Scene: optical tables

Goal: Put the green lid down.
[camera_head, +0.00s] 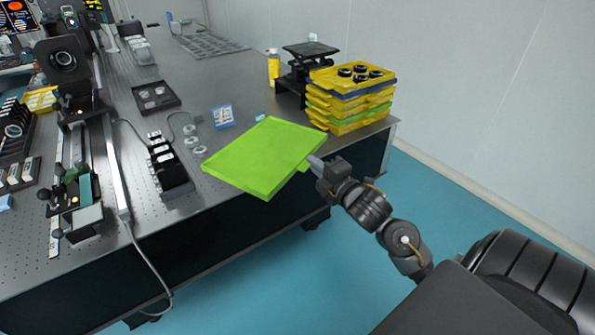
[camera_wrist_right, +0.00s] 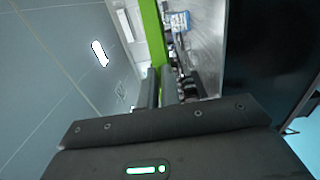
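The green lid (camera_head: 265,158) is a flat, shallow-rimmed square panel in the head view. It is held slightly tilted above the front edge of the optical table (camera_head: 225,75), and part of it overhangs that edge. My right gripper (camera_head: 316,163) is shut on the lid's right corner. In the right wrist view, the lid's green edge (camera_wrist_right: 153,35) runs up from between the fingers (camera_wrist_right: 168,88). The table top right under the lid is hidden. My left gripper is not in view.
A stack of yellow trays (camera_head: 350,98) stands at the table's right end, with a black stand (camera_head: 298,68) and a yellow bottle (camera_head: 273,68) behind it. Metal rings (camera_head: 193,142), a blue-white card (camera_head: 222,115) and a black holder (camera_head: 168,170) lie left of the lid.

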